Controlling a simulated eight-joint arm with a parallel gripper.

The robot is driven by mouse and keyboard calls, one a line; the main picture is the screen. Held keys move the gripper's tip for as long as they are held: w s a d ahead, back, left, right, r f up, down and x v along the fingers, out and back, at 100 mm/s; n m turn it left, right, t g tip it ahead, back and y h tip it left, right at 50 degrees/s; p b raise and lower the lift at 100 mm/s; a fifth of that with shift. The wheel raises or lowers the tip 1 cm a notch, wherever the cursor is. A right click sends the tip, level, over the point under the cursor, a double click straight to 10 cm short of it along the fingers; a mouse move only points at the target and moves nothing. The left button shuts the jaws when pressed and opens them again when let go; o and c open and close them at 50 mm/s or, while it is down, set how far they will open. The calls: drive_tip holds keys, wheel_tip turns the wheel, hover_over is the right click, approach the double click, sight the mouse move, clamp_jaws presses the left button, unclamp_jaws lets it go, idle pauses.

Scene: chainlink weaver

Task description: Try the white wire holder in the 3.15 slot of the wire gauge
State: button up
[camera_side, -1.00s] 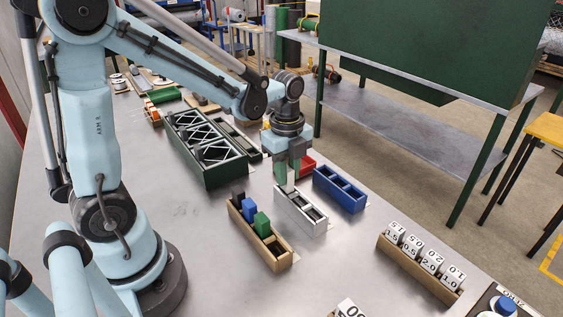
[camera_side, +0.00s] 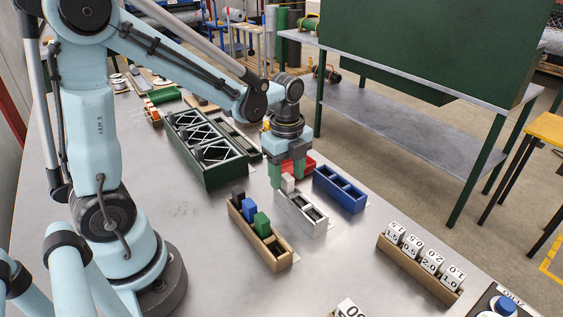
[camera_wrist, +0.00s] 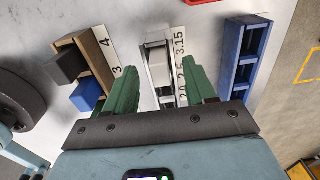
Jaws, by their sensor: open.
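The white wire holder (camera_side: 288,183) stands upright at the far end of the grey wire gauge (camera_side: 317,224). In the wrist view the white holder (camera_wrist: 156,38) is in the end compartment beside the printed 3.15; how deep it sits cannot be told. The gauge also carries the labels 2.5 and 2.0 (camera_wrist: 183,95), and its other slots look empty in the side view. My gripper (camera_side: 287,170) is open just above the holder, with green fingers on either side of it. In the wrist view the fingers (camera_wrist: 163,85) are spread apart with clear gaps.
A wooden rack (camera_side: 278,264) with black, blue and green holders stands left of the gauge. A blue slotted block (camera_side: 340,190) stands to its right, and a red tray (camera_side: 309,164) behind. A dark green rack (camera_side: 223,178) stands farther left. White numbered blocks (camera_side: 420,257) sit front right.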

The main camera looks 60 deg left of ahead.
wheel_tip(320, 180, up, 12)
idle(0.6)
drive_tip(key=shift+s, duration=0.15)
drive_tip(key=s+d+f+n+t, duration=0.1)
drive_tip(key=s+f+n+t, duration=0.1)
drive_tip(key=n, duration=0.7)
drive_tip(key=s+d+f+n+t, duration=0.2)
drive_tip(key=n+t, duration=0.3)
drive_tip(key=n, duration=0.4)
drive_tip(key=shift+s+d+f, duration=0.15)
drive_tip(key=shift+s+d, duration=0.1)
drive_tip(key=shift+s, duration=0.4)
